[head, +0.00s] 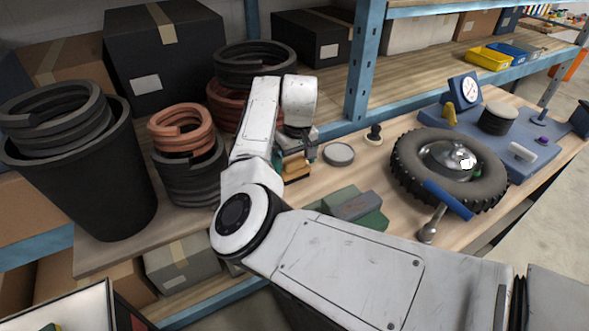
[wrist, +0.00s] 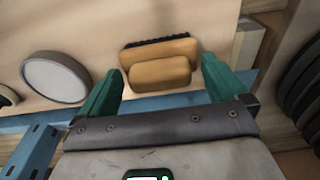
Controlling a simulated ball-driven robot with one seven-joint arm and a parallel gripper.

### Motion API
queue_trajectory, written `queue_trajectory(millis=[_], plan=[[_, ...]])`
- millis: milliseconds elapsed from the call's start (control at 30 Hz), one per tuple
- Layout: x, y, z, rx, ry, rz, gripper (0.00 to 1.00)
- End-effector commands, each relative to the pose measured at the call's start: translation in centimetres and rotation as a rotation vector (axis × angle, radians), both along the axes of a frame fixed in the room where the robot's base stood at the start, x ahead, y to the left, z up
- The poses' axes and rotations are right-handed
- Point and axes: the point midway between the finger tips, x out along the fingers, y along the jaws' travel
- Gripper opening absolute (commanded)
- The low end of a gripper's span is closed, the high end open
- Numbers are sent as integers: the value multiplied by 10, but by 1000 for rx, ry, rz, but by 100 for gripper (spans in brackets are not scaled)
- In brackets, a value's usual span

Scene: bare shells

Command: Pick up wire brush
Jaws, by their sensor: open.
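The wire brush (wrist: 160,73) shows in the wrist view as a tan two-part block with a dark bristle strip along its far edge. It lies on the wooden shelf board, between and just beyond the fingertips. In the head view a part of the brush (head: 297,170) shows below my wrist. My gripper (wrist: 161,66) has two green fingers, open on either side of the brush, with nothing held. In the head view my gripper (head: 295,155) is largely hidden by my arm. Whether the fingers touch the brush I cannot tell.
A round grey disc (wrist: 55,78) lies left of the brush in the wrist view. Dark coils (wrist: 302,95) stand at right. In the head view a blue shelf post (head: 364,60), a tyre (head: 405,165) and a grey-green block (head: 355,206) stand nearby.

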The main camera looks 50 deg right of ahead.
Motion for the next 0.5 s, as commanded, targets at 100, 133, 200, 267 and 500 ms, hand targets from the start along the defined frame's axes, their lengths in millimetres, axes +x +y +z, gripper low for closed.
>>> queue_trajectory(millis=[100,133,200,267,500], plan=[[0,0,0,0,0,0,89],[0,0,0,0,0,0,86],[0,0,0,0,0,0,80],[0,0,0,0,0,0,74],[0,0,1,0,0,0,63]])
